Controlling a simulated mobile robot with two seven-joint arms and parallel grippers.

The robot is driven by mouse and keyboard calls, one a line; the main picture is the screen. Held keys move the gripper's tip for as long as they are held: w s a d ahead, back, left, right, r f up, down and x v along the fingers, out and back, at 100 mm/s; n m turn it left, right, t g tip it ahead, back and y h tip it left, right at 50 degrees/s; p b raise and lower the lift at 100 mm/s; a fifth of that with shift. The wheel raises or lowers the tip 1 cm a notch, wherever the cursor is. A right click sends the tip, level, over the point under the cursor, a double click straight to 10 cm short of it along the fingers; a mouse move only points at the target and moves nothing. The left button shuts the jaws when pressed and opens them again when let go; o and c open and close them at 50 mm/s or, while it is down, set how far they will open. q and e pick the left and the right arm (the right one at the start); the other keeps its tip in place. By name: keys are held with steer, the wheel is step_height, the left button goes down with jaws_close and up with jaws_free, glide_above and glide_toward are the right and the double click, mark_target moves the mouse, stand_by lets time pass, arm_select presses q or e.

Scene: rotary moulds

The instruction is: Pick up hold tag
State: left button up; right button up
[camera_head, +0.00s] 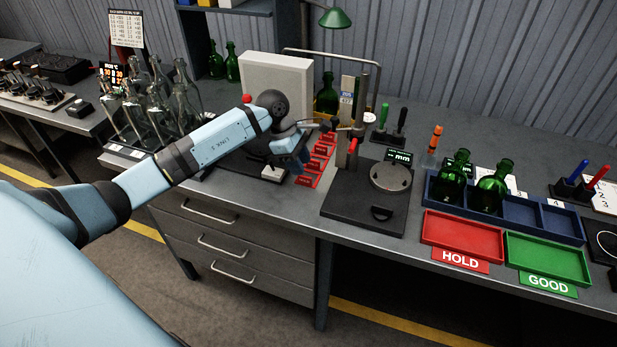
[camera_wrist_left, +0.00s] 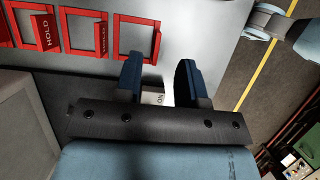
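Red hold tags (camera_head: 321,150) stand in a row on the bench, just right of my left gripper (camera_head: 292,158) in the head view. In the left wrist view, a red tag lettered HOLD (camera_wrist_left: 46,33) and another (camera_wrist_left: 101,38) show at upper left. A nearer red square frame (camera_wrist_left: 137,24) is beside them. My left gripper (camera_wrist_left: 159,72) is open, with a clear gap between its dark blue fingers. The tags lie to the left of the fingers in that view, apart from them. A small white lettered piece (camera_wrist_left: 153,98) shows beyond the gap, partly hidden. My right gripper is in neither view.
A black gauge stand (camera_head: 370,195) is right of the tags. Clear bottles (camera_head: 155,105) stand left, behind my arm. A blue crate (camera_head: 520,222) with green bottles, a red HOLD tray (camera_head: 462,236) and a green GOOD tray (camera_head: 547,260) are at right.

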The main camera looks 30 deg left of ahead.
mark_target(306, 177)
arm_select(q)
steer(key=shift+a+p+x, duration=0.2)
steer(key=shift+p+x, duration=0.5)
steer(key=shift+x, duration=2.25)
jaws_close()
